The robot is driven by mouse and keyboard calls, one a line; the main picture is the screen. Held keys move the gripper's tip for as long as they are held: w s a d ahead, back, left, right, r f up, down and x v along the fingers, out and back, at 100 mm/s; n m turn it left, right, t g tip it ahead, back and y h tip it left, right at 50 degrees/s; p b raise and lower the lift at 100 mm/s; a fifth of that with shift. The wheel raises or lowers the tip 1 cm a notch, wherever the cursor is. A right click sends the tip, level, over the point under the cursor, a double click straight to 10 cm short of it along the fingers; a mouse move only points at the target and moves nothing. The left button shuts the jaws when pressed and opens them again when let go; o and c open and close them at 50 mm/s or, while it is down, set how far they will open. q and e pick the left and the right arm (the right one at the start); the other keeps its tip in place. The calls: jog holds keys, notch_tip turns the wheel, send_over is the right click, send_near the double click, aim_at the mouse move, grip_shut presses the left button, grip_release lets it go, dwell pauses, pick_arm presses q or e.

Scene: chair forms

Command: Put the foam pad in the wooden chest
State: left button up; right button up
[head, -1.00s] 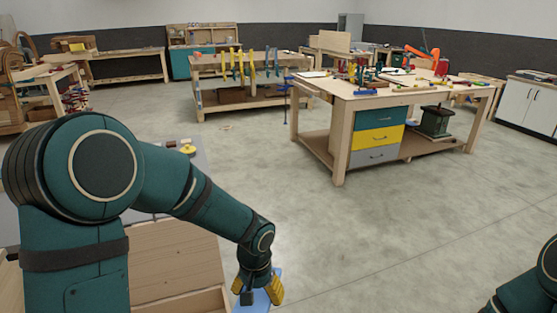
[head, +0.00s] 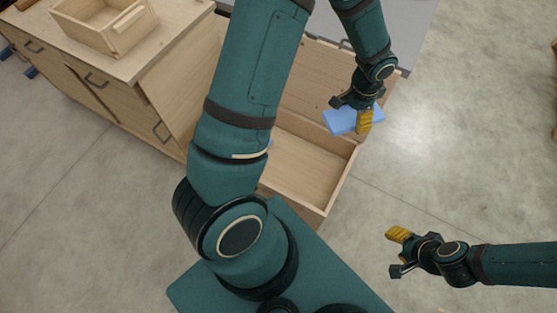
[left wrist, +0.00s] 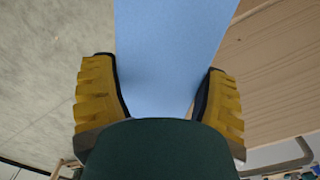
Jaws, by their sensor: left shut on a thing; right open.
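The blue foam pad (head: 341,121) is in my left gripper (head: 352,113), which is shut on it. In the head view the pad is by the right end of the open wooden chest (head: 318,214), near its raised lid (head: 318,85). In the left wrist view the pad (left wrist: 172,55) stretches away between the two yellow fingers, with pale wood to its right and grey floor to its left. I cannot tell its height above the chest. The part of the chest's inside that shows is bare; my left arm hides the rest. My right gripper (head: 395,252) is open and empty, over the floor right of the chest.
A wooden cabinet (head: 130,72) with dark handles stands left of the chest, with an open wooden box (head: 105,25) on top. A grey surface (head: 405,30) lies behind the lid. The floor (head: 480,150) to the right is clear.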

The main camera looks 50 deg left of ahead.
pick_arm(q)
jog(key=w+a+f+m, duration=0.2)
jog(key=a+f+m, duration=0.2)
jog(key=f+m, duration=0.45)
jog(key=m, duration=1.9)
send_near(298, 178)
notch_tip(298, 178, down, 4)
jog(key=shift+s+r+b, duration=0.1)
jog(key=shift+r+b, duration=0.15)
jog(key=shift+b, duration=1)
jog(key=shift+f+b, duration=1.25)
jog(key=shift+f, duration=1.05)
jog(key=shift+r, duration=0.15)
jog(key=o, duration=0.8)
